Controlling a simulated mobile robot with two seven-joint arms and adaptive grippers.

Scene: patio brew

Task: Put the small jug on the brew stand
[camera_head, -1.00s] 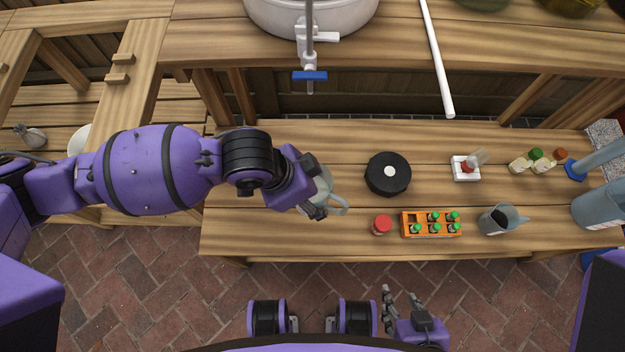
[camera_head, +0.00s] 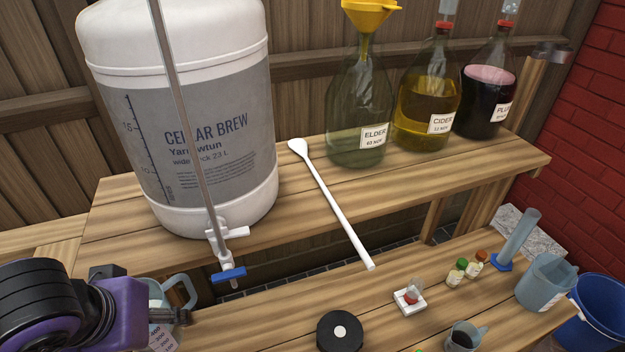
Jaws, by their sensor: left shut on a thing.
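The small jug (camera_head: 160,298), grey and translucent with printed volume marks, is in the lower left of the head view. My left gripper (camera_head: 168,314) is shut on it, with the jug's handle sticking out to the right. The gripper and arm hide part of the jug. The brew stand (camera_head: 300,228) is the raised wooden bench behind. The held jug is in front of its front edge, left of and below the tap (camera_head: 228,272). My right gripper is not in view.
A large white fermenter (camera_head: 175,120) stands on the stand's left. A white paddle (camera_head: 335,210) lies with its handle over the front edge. Demijohns (camera_head: 357,115) stand behind at right. The lower bench holds a black disc (camera_head: 339,332), another jug (camera_head: 464,338) and a larger jug (camera_head: 546,284).

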